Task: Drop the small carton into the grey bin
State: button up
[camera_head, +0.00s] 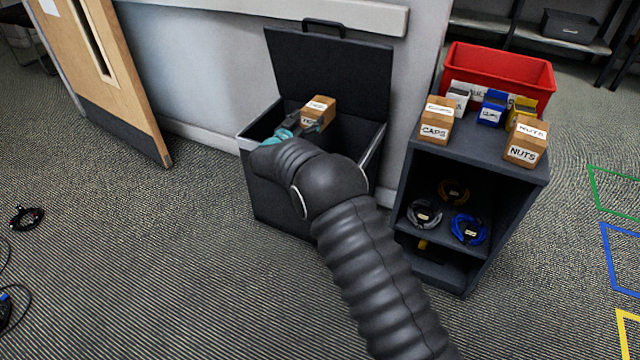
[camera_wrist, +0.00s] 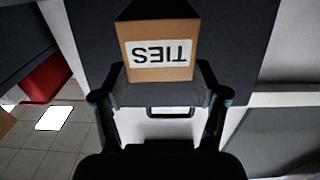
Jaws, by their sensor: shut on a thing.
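A small brown carton (camera_head: 320,109) with a white label is held over the grey bin (camera_head: 382,150). In the wrist view the carton (camera_wrist: 160,72) fills the upper middle, and its label reads TIES upside down. My gripper (camera_head: 305,124) is shut on the carton; in the wrist view its two fingers (camera_wrist: 161,84) grip it from both sides. The bin stands against the wall with its dark lid (camera_head: 340,75) raised behind the carton. My arm hides part of the bin's front and opening, and its inside is mostly hidden.
A dark shelf unit (camera_head: 480,150) stands right of the bin, with a red crate (camera_head: 525,72), several small cartons and boxes on top and coiled cables inside. A wooden door (camera_head: 115,70) is at left. Cables (camera_head: 27,217) lie on the carpet at far left.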

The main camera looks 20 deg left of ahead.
jog(key=o, duration=1.3)
jog(key=s, duration=0.4)
jog(key=s+a, duration=0.1)
jog(key=s, duration=0.7)
jog(key=shift+a, duration=0.15)
